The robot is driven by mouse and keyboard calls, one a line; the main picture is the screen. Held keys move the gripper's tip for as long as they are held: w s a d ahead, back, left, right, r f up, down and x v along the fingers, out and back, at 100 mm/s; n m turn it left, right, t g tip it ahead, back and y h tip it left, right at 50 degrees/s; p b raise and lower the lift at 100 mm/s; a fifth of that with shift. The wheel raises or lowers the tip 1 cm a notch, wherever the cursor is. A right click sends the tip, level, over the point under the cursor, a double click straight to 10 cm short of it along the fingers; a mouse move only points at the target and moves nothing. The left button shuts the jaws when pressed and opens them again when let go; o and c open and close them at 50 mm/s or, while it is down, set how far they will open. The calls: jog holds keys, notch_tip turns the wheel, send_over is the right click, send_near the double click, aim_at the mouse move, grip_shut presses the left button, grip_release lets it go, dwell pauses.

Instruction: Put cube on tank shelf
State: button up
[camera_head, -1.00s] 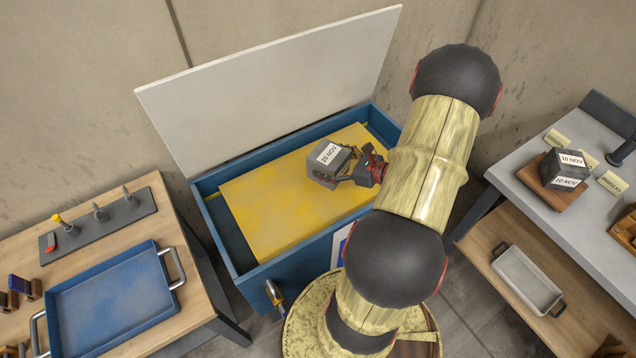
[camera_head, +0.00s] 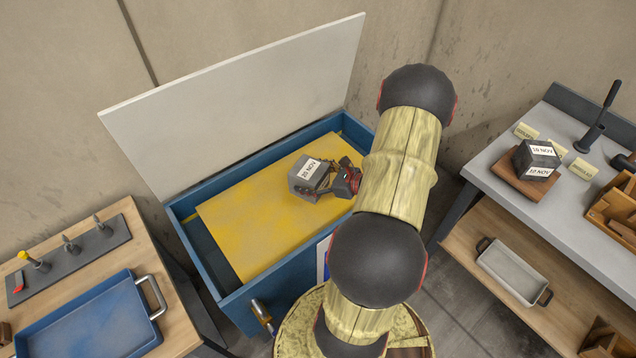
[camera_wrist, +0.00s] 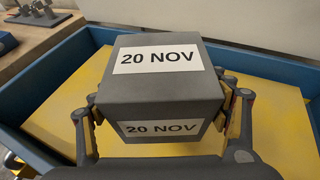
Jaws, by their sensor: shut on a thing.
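A grey cube (camera_head: 310,176) with white labels reading "20 NOV" is in my gripper (camera_head: 325,185). In the wrist view the cube (camera_wrist: 158,85) fills the middle, with a finger of my gripper (camera_wrist: 160,115) against its left and right sides. The blue tank (camera_head: 232,300) stands open with its pale lid raised at the back. The yellow shelf (camera_head: 245,230) lies inside the tank, and the cube is over its right part. I cannot tell whether the cube's underside touches the shelf.
On the left, a wooden table holds a blue tray (camera_head: 85,318) and a tool rack (camera_head: 75,255). On the right bench, another dated cube (camera_head: 536,158) sits on a wooden board. A grey tray (camera_head: 512,272) lies on the lower shelf. The shelf's left part is clear.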

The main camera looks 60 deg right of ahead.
jog(key=w+d+f+b, duration=0.1)
jog(key=w+f+b, duration=0.1)
jog(key=w+f, duration=0.3)
jog(key=shift+x, duration=0.8)
jog(key=shift+w+d+f, duration=0.15)
jog(key=shift+w+f, duration=0.2)
jog(key=shift+f, duration=0.15)
jog(key=shift+f+b, duration=0.85)
jog(key=shift+f, duration=0.6)
jog(key=shift+f, duration=0.1)
jog(key=o, duration=2.1)
jog(key=shift+s+f, duration=0.1)
jog(key=shift+f, duration=0.1)
jog(key=shift+c, duration=0.2)
jog(key=shift+s+r, duration=0.1)
jog(key=shift+r, duration=0.1)
jog(key=p+v, duration=0.3)
jog(key=v, duration=0.8)
jog(key=shift+s+r, duration=0.15)
jog(key=shift+s, duration=0.25)
